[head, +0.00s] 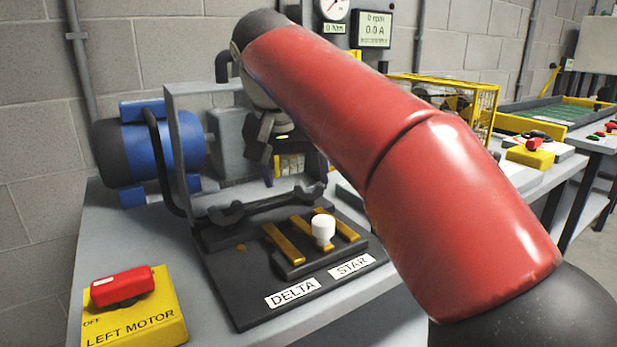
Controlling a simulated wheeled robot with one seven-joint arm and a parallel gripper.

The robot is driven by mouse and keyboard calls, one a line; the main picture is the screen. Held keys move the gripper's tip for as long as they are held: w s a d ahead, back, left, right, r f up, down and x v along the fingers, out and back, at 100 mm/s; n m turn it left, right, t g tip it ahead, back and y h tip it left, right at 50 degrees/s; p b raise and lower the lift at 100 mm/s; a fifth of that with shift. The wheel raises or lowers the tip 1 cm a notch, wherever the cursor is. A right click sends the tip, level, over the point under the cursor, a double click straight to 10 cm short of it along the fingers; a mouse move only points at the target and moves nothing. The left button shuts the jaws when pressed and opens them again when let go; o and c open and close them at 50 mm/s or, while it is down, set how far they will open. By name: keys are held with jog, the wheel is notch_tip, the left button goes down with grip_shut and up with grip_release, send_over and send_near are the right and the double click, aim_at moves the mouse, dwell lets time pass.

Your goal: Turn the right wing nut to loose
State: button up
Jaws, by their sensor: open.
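I cannot make out the right wing nut in the head view; my arm covers much of the middle and right of the bench. My gripper (290,168) points down behind the clear guard over the motor bench, above a dark wrench-shaped bar (267,203). It is open, small and partly in shadow. Brass-coloured parts show behind and between its fingers. I cannot tell whether it touches anything.
A black board with brass strips, a white knob (323,229) and DELTA and STAR labels lies in front. A yellow LEFT MOTOR box with a red switch (122,286) is front left. A blue motor (150,150) stands behind. A yellow cage (455,100) is at right.

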aim_at(309, 183)
jog(key=w, duration=0.2)
jog(key=w+d, duration=0.1)
jog(key=w, duration=0.1)
jog(key=shift+d+p, duration=0.15)
jog(key=shift+p, duration=0.2)
jog(key=b+x, duration=0.1)
jog(key=x, duration=0.3)
jog(key=shift+r, duration=0.1)
jog(key=shift+w+d+f, duration=0.15)
jog(key=shift+w+f, duration=0.2)
jog(key=shift+f, duration=0.25)
jog(key=shift+c, duration=0.3)
jog(key=c, duration=0.9)
